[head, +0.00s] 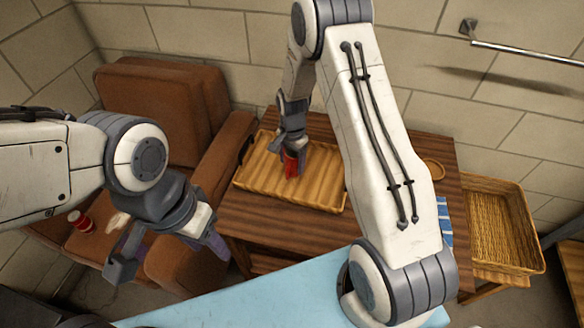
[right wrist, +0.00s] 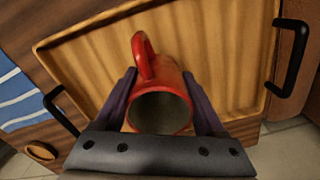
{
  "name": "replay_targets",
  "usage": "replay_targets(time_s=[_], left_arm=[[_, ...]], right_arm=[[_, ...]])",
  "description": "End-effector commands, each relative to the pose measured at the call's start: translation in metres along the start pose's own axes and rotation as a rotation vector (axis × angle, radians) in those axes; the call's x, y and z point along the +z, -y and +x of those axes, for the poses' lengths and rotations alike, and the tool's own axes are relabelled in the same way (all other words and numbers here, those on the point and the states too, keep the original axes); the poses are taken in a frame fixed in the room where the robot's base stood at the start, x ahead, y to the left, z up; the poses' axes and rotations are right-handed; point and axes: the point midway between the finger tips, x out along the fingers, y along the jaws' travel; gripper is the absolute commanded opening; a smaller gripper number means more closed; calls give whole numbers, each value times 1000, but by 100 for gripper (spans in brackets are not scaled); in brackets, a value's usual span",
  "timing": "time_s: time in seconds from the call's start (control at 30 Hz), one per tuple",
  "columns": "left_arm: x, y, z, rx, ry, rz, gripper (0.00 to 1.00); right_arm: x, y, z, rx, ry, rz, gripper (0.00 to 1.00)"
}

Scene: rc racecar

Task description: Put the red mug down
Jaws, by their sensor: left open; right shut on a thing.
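The red mug (right wrist: 172,80) is between the two fingers of my right gripper (right wrist: 160,95) in the right wrist view. Its handle points away from the gripper's palm and its dark opening faces the palm. In the head view the mug (head: 291,164) shows under my right gripper (head: 291,150), over the wooden tray (head: 325,190). I cannot tell whether the mug touches the tray. My right gripper is shut on the mug. My left gripper (head: 168,262) is open and empty, left of the table and in front of the brown armchair.
The tray, with black handles (right wrist: 292,58), lies on a dark wooden table (head: 262,222). A round wooden coaster (head: 433,169) and a blue-striped cloth (head: 445,222) are at the right. A wicker basket (head: 505,225) stands beyond. A red can (head: 80,222) lies on the armchair (head: 165,95).

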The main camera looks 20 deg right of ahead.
Motion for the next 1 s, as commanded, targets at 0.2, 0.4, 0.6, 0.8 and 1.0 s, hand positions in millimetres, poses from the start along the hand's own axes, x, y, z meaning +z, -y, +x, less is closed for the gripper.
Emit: replay_targets(time_s=[0.2,0.4,0.6,0.8,1.0], left_arm=[[0,0,0,0,0,0,50],[0,0,0,0,0,0,50],[0,0,2,0,0,0,50],[0,0,1,0,0,0,50],[0,0,-2,0,0,0,50]], right_arm=[[0,-1,30,1,1,0,0],[-1,-1,32,-1,0,0,0],[-1,-1,36,0,0,0,0],[-1,-1,35,1,0,0,100],[-1,-1,29,0,0,0,100]])
